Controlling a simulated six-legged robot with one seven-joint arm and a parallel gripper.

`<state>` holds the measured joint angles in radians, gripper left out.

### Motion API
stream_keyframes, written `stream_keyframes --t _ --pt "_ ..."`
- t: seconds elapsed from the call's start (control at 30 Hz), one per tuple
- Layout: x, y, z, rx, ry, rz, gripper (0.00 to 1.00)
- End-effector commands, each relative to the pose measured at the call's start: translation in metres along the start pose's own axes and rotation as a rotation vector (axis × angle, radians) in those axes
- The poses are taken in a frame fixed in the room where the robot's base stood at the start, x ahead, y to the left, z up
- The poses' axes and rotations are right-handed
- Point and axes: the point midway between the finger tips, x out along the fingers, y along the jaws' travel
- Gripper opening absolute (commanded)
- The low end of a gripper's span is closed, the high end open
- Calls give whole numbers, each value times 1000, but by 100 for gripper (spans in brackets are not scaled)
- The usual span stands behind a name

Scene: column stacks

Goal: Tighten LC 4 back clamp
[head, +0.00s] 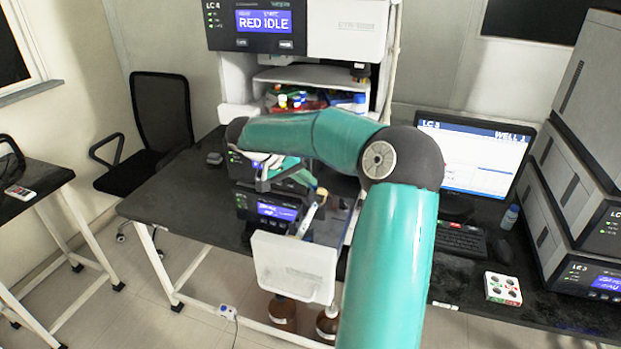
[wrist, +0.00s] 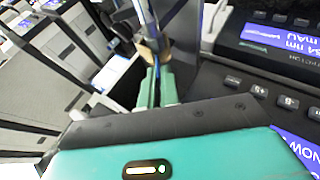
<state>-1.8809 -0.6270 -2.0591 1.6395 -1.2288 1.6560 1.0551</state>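The LC 4 unit (head: 298,25) stands at the top of the head view, with a blue display reading "RED IDLE". My gripper (head: 312,182) is partly hidden behind my teal arm, above the front edge of the instrument stack. In the wrist view my gripper's two teal fingers (wrist: 155,72) lie close together, with a narrow dark blue gap between them. Their tips meet a brass-coloured fitting (wrist: 150,50) on a slim metal rod. I cannot tell whether the fingers hold it. I cannot make out which part is the LC 4 back clamp.
Lower instruments with blue displays (head: 277,210) and a white open panel (head: 294,268) are close to my gripper. A monitor (head: 473,155), keyboard (head: 460,240) and LC 3 stack (head: 570,215) stand at right. Brown bottles (head: 282,312) stand below. A black chair (head: 160,115) is at left.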

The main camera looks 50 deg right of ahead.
Motion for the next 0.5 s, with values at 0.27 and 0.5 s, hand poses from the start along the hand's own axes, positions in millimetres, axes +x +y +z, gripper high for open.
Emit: stream_keyframes --t 0.27,0.5 --pt "1 -7 0 -41 -1 96 0" --pt "1 -7 1 -50 -3 119 0"
